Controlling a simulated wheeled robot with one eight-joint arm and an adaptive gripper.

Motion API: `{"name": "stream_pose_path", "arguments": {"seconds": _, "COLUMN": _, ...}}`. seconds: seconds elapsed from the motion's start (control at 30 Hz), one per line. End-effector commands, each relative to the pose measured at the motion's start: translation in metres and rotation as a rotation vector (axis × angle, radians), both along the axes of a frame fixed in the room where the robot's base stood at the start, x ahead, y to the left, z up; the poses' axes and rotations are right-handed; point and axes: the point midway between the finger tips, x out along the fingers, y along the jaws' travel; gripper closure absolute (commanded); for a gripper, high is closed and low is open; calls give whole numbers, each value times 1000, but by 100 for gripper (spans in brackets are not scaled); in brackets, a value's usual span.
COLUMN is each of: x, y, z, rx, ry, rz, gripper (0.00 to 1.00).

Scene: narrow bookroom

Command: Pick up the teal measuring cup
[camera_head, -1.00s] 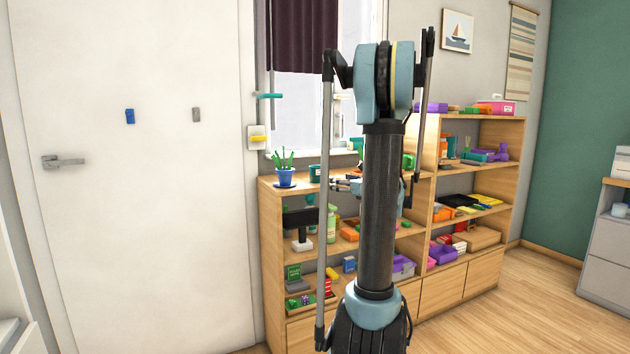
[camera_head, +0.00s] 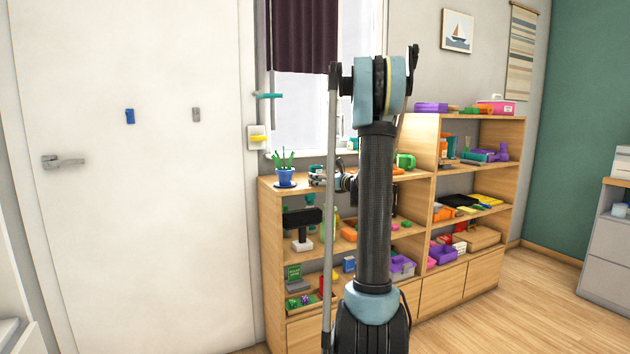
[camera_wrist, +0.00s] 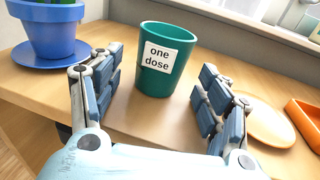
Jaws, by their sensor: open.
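The teal measuring cup (camera_wrist: 165,62) stands upright on the wooden shelf top in the wrist view. It carries a white label reading "one dose". My gripper (camera_wrist: 160,95) is open, with one blue-padded finger to the left of the cup and one to the right. The cup is ahead of and between the fingers, and neither finger appears to touch it. In the head view my gripper (camera_head: 330,177) is small and partly behind my arm, over the top of the shelf unit. The cup cannot be made out there.
A blue flowerpot (camera_wrist: 50,28) on a blue saucer stands close to the left finger. A round wooden disc (camera_wrist: 268,122) and an orange object (camera_wrist: 305,122) lie to the right. The window sill (camera_wrist: 250,35) is behind the cup. The shelf unit (camera_head: 268,215) holds many small items below.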

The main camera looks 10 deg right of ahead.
Motion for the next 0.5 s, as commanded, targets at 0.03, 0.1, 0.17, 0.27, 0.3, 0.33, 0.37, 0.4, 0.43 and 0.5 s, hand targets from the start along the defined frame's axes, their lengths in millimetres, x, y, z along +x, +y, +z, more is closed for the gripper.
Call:
{"name": "stream_pose_path", "arguments": {"seconds": 0.03, "x": 7, "y": 5, "z": 0, "rx": 0, "ry": 0, "rz": 2, "gripper": 30}}
{"name": "stream_pose_path", "arguments": {"seconds": 0.1, "x": 14, "y": 9, "z": -1, "rx": 0, "ry": 0, "rz": 2, "gripper": 30}}
{"name": "stream_pose_path", "arguments": {"seconds": 0.17, "x": 18, "y": 11, "z": -1, "rx": 0, "ry": 0, "rz": 1, "gripper": 30}}
{"name": "stream_pose_path", "arguments": {"seconds": 0.27, "x": 21, "y": 12, "z": -1, "rx": 0, "ry": 0, "rz": 0, "gripper": 30}}
{"name": "stream_pose_path", "arguments": {"seconds": 0.3, "x": 20, "y": 12, "z": -1, "rx": 0, "ry": 0, "rz": 0, "gripper": 30}}
{"name": "stream_pose_path", "arguments": {"seconds": 0.33, "x": 20, "y": 12, "z": -1, "rx": 0, "ry": 0, "rz": 0, "gripper": 30}}
{"name": "stream_pose_path", "arguments": {"seconds": 0.37, "x": 20, "y": 12, "z": -1, "rx": 0, "ry": 0, "rz": 0, "gripper": 30}}
{"name": "stream_pose_path", "arguments": {"seconds": 0.4, "x": 20, "y": 12, "z": -1, "rx": 0, "ry": 0, "rz": 0, "gripper": 30}}
{"name": "stream_pose_path", "arguments": {"seconds": 0.43, "x": 20, "y": 12, "z": -1, "rx": 0, "ry": 0, "rz": 0, "gripper": 37}}
{"name": "stream_pose_path", "arguments": {"seconds": 0.5, "x": 20, "y": 12, "z": -1, "rx": 0, "ry": 0, "rz": 0, "gripper": 53}}
